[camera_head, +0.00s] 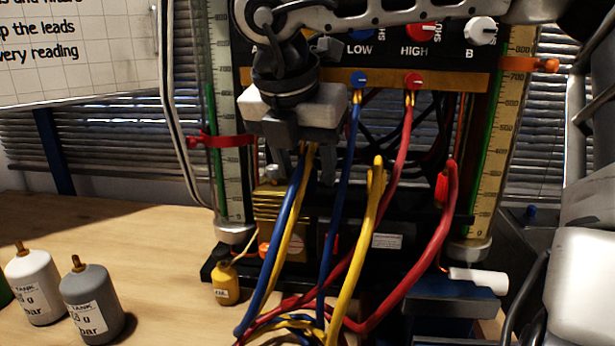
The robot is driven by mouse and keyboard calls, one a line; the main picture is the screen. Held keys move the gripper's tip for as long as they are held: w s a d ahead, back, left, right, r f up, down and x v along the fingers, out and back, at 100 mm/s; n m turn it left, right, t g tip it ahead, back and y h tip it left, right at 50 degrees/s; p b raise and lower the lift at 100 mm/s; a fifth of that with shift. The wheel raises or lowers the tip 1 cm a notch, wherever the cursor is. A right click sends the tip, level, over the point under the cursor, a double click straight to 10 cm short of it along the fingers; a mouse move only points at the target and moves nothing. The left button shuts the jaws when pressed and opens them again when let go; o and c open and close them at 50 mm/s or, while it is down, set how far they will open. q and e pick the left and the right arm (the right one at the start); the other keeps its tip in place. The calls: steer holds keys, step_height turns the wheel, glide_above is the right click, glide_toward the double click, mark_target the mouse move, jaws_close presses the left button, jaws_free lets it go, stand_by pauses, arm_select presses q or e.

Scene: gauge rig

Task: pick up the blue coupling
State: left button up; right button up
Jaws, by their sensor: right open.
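The blue coupling (360,80) sits on the brass-coloured bar under the word LOW, with a blue hose hanging from it. My right gripper (300,165) points down in front of the rig, to the left of the blue coupling and apart from it in the picture. Its jaws are open. A blue hose and a yellow hose show below and between the fingers; I cannot tell whether they touch them. The gripper body hides the left part of the bar. My left gripper is not in view.
A red coupling (413,80) with a red hose is right of the blue one. Looped hoses (375,230) hang in front of the rig. Gauge columns (492,150) flank it. A small yellow bottle (226,285) and grey tank (92,302) stand on the wooden table (165,270).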

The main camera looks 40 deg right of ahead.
steer(key=shift+x, duration=1)
jaws_close()
steer(key=shift+r, duration=0.15)
